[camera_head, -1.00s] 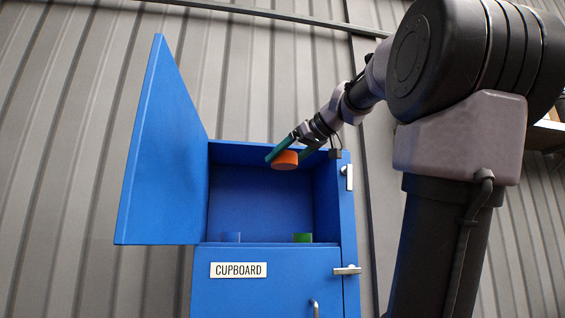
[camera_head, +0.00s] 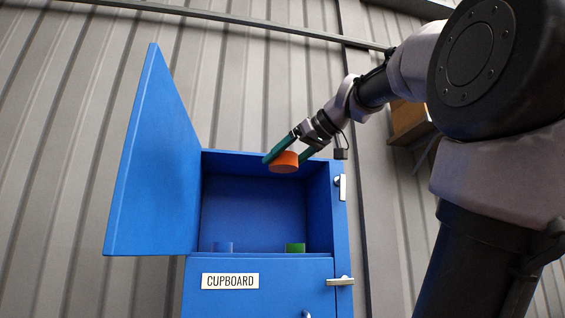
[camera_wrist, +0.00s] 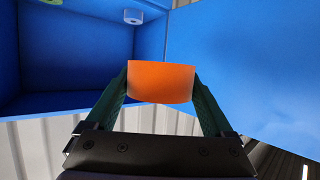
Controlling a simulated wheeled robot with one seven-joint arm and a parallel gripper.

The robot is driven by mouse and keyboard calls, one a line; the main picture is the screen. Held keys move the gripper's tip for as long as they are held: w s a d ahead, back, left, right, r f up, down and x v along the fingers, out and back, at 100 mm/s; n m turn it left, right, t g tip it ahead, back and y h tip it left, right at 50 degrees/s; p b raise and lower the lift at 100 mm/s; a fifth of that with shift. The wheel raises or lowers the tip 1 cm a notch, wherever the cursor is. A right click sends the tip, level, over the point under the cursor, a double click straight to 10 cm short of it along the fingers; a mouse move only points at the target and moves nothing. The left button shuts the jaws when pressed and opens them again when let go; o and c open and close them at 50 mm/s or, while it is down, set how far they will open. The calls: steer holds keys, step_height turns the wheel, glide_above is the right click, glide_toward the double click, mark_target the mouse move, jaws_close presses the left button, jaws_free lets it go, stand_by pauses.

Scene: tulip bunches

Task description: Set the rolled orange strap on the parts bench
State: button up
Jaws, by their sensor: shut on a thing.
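The rolled orange strap (camera_head: 284,163) is a short orange cylinder held between the green fingers of my gripper (camera_head: 287,158). In the head view it shows against the upper part of the open cupboard, in front of its top edge. In the wrist view the strap (camera_wrist: 160,82) is clamped between both fingertips of my gripper (camera_wrist: 160,88), with the cupboard behind it. No parts bench can be made out for certain in these views.
The blue cupboard (camera_head: 194,220) has its upper door (camera_head: 150,165) swung open to the left. A blue roll (camera_head: 223,247) and a green roll (camera_head: 295,248) stand on its shelf. A brown wooden surface (camera_head: 408,122) shows partly behind my arm at right.

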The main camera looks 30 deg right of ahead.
steer(key=s+a, duration=0.2)
steer(key=s, duration=0.5)
steer(key=shift+s, duration=0.4)
steer(key=shift+a, duration=0.1)
steer(key=s+a, duration=0.2)
steer(key=s, duration=0.6)
steer(key=shift+s+a, duration=0.25)
steer(key=shift+s, duration=0.05)
